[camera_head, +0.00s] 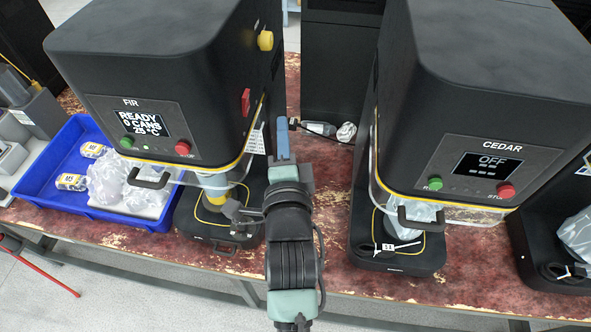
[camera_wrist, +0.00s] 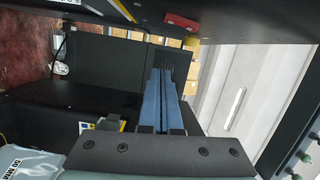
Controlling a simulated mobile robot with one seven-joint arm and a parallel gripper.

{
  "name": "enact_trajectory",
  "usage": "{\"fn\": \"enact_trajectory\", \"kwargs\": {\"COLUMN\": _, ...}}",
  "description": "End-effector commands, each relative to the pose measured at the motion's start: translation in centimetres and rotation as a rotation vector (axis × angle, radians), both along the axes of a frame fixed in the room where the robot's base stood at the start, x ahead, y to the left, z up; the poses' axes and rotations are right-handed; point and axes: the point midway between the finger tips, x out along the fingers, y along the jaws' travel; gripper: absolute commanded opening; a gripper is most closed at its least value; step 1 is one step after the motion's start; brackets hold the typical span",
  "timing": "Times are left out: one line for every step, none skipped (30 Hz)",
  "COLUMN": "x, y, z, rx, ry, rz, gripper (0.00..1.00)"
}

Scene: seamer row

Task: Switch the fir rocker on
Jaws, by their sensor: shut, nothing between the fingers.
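The fir machine (camera_head: 160,70) is a black seamer whose lit screen (camera_head: 138,118) reads READY, 0 CANS, 25 °C. On its right side is a red rocker (camera_head: 245,101); a red part, seemingly this rocker, shows at the top of the wrist view (camera_wrist: 181,21). My gripper (camera_head: 282,122) has blue fingers shut together and empty. It is to the right of the fir machine's side, apart from the rocker in the picture. The fingers also show in the wrist view (camera_wrist: 162,75), below the red part. Which way the rocker is tipped is not clear.
A yellow knob (camera_head: 265,40) sits above the rocker. The cedar machine (camera_head: 480,75), its screen reading OFF, stands to the right.

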Motion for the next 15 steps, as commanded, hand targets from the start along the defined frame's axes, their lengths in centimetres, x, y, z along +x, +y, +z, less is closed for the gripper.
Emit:
{"fn": "enact_trajectory", "kwargs": {"x": -1.2, "y": 0.0, "z": -0.5, "rx": 0.002, "ry": 0.001, "rz": 0.0, "gripper": 0.0}}
{"fn": "enact_trajectory", "kwargs": {"x": -1.8, "y": 0.1, "z": -0.5, "rx": 0.002, "ry": 0.001, "rz": 0.0, "gripper": 0.0}}
{"fn": "enact_trajectory", "kwargs": {"x": -2.6, "y": 0.1, "z": -0.5, "rx": 0.003, "ry": 0.001, "rz": 0.001, "gripper": 0.0}}
{"fn": "enact_trajectory", "kwargs": {"x": -3.2, "y": 0.1, "z": -0.5, "rx": 0.002, "ry": 0.001, "rz": 0.001, "gripper": 0.0}}
{"fn": "enact_trajectory", "kwargs": {"x": -3.7, "y": 0.1, "z": -0.5, "rx": 0.002, "ry": 0.001, "rz": 0.001, "gripper": 0.0}}
{"fn": "enact_trajectory", "kwargs": {"x": -4.4, "y": 0.1, "z": -0.5, "rx": 0.001, "ry": 0.001, "rz": 0.0, "gripper": 0.0}}
{"fn": "enact_trajectory", "kwargs": {"x": -4.9, "y": 0.1, "z": -0.5, "rx": 0.001, "ry": 0.001, "rz": 0.0, "gripper": 0.0}}
{"fn": "enact_trajectory", "kwargs": {"x": -5.3, "y": 0.1, "z": -0.5, "rx": 0.001, "ry": 0.0, "rz": 0.0, "gripper": 0.0}}
{"fn": "enact_trajectory", "kwargs": {"x": -5.9, "y": 0.1, "z": -0.5, "rx": 0.002, "ry": 0.001, "rz": 0.0, "gripper": 0.0}}
{"fn": "enact_trajectory", "kwargs": {"x": -6.2, "y": 0.1, "z": -0.4, "rx": 0.002, "ry": 0.0, "rz": 0.0, "gripper": 0.0}}
{"fn": "enact_trajectory", "kwargs": {"x": -6.5, "y": 0.1, "z": -0.5, "rx": 0.002, "ry": 0.0, "rz": 0.0, "gripper": 0.0}}
{"fn": "enact_trajectory", "kwargs": {"x": -6.9, "y": 0.1, "z": -0.4, "rx": 0.001, "ry": 0.0, "rz": 0.0, "gripper": 0.0}}
{"fn": "enact_trajectory", "kwargs": {"x": -7.1, "y": 0.1, "z": -0.4, "rx": 0.001, "ry": 0.0, "rz": 0.0, "gripper": 0.0}}
{"fn": "enact_trajectory", "kwargs": {"x": -7.3, "y": 0.1, "z": -0.4, "rx": 0.001, "ry": 0.0, "rz": 0.0, "gripper": 0.0}}
{"fn": "enact_trajectory", "kwargs": {"x": -7.5, "y": 0.1, "z": -0.4, "rx": 0.001, "ry": 0.0, "rz": 0.0, "gripper": 0.0}}
